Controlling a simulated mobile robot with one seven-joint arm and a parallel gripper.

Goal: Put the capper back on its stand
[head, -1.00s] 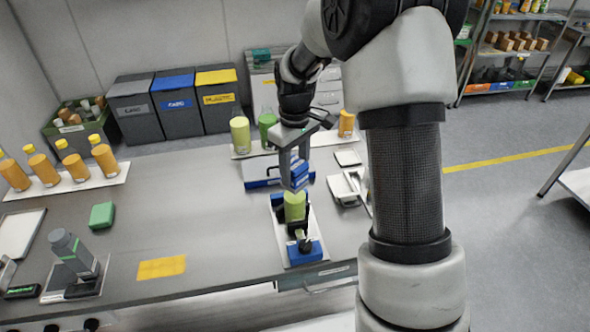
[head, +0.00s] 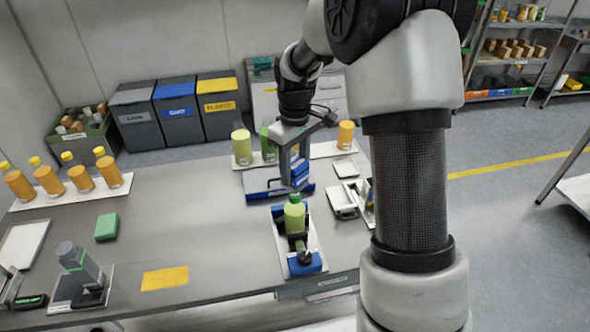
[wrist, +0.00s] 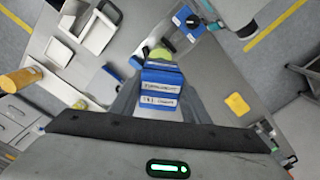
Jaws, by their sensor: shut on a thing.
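My gripper (head: 299,180) is shut on a blue block with white labels, which seems to be the capper (head: 300,170). In the wrist view the capper (wrist: 160,88) sits between the fingers. It hangs just above a green bottle (head: 294,216) with a green cap, with a small gap between them. The bottle stands upright in a black-and-blue holder (head: 305,264) on a white plate. In the wrist view the bottle top (wrist: 160,54) shows just beyond the capper. I cannot tell which fixture is the capper's stand; a blue-fronted grey tray (head: 262,194) lies behind.
White scales-like units (head: 341,201) stand to the right. Green bottles (head: 242,147) and an orange one (head: 345,134) stand on a board behind. The left-middle bench is clear.

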